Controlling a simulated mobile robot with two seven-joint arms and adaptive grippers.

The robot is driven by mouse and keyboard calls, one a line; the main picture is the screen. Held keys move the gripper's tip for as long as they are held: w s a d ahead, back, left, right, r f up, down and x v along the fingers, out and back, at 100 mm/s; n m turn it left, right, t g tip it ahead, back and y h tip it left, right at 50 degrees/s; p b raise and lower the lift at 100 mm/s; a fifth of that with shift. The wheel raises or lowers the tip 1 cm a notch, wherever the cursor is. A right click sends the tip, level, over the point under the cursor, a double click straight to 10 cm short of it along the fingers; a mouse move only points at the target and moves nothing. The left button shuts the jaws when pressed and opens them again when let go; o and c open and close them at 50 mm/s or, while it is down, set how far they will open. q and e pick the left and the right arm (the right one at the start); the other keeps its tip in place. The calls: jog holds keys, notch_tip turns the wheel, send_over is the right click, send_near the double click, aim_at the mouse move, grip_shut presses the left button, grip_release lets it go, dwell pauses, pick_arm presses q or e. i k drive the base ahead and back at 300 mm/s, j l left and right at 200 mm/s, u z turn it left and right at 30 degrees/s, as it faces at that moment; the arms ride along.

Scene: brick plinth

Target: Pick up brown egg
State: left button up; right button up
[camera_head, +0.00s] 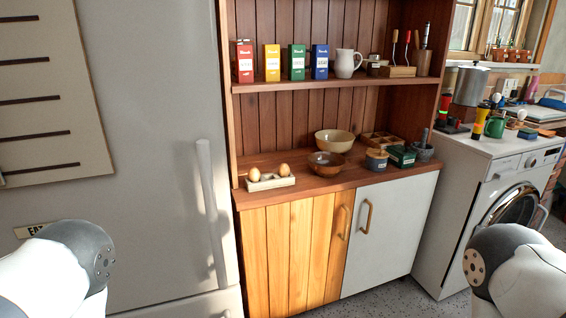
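Two brown eggs sit upright in a small pale egg holder (270,184) at the front left of the wooden cabinet counter. The left brown egg (254,174) and the right brown egg (284,169) stand a little apart. My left arm shows at the lower left and my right arm at the lower right. Both are well short of the counter, and neither gripper is in view.
A wooden bowl (326,164), a larger cream bowl (335,141), a lidded jar (376,159) and a green box (401,156) stand right of the eggs. A shelf (300,85) with tins overhangs the counter. The fridge (160,130) stands close on the left.

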aim_at(284, 169)
jog(key=i+l+u, duration=0.1)
jog(key=l, duration=0.25)
jog(key=i+l+u, duration=0.1)
jog(key=l, duration=0.25)
jog(key=i+l+u, duration=0.1)
jog(key=i+l, duration=0.15)
jog(key=i+l+u, duration=0.1)
jog(key=l, duration=0.4)
